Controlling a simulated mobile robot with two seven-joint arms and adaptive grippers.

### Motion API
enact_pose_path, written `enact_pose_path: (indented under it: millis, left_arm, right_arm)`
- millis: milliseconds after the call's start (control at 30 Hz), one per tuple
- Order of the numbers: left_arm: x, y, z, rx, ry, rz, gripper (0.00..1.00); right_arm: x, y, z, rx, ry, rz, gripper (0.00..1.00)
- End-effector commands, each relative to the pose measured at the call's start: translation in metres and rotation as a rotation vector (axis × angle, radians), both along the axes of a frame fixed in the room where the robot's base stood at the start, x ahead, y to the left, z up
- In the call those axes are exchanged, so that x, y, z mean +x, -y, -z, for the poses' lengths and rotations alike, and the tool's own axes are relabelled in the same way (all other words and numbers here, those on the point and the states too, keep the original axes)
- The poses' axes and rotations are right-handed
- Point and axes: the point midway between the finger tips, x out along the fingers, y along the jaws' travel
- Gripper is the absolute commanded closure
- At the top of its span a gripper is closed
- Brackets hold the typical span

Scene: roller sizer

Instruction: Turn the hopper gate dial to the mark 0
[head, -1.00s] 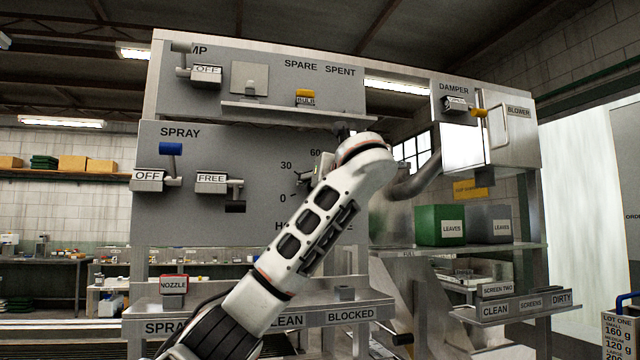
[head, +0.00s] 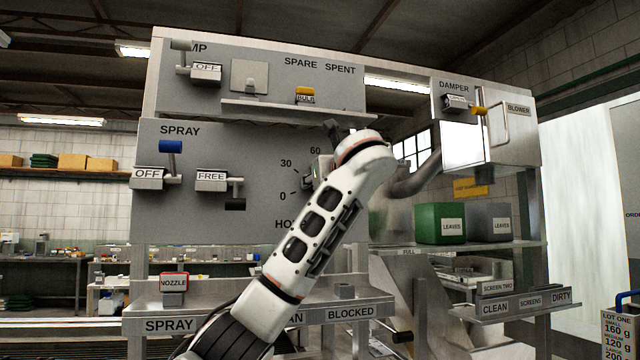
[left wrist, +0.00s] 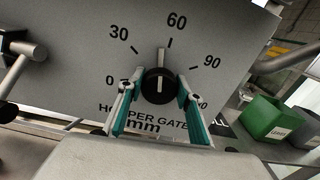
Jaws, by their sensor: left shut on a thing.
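The hopper gate dial (left wrist: 158,86) is a round black knob on the grey panel. Its light pointer (left wrist: 162,56) points up, between 30 and 60 and close to the 60 tick. The 0 mark (left wrist: 110,82) is left of the knob. My left gripper (left wrist: 157,88) has its teal fingers on both sides of the knob, shut on it. In the head view my left arm covers the dial; the 0 mark (head: 283,196) and the 30 mark show left of it. My right gripper is not in view.
Left of the dial are the FREE lever (head: 212,180) and the blue-handled SPRAY lever (head: 171,148). A ledge (head: 290,112) juts out above the dial. A labelled shelf (head: 350,312) runs below. A green LEAVES bin (head: 440,223) stands at right.

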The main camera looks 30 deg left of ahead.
Motion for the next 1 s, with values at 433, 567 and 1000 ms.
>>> enact_pose_path:
  millis: [433, 567, 1000]
  left_arm:
    - [-0.001, 0.000, 0.001, -0.275, 0.320, 0.002, 0.87]
    - [-0.001, 0.000, 0.000, -0.355, 0.415, 0.002, 0.87]
    - [-0.002, -0.001, 0.001, -0.627, 0.732, 0.002, 0.87]
  right_arm:
    - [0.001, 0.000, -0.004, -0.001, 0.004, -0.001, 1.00]
    - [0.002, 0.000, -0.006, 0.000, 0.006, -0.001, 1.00]
    - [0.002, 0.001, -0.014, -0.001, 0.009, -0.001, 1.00]
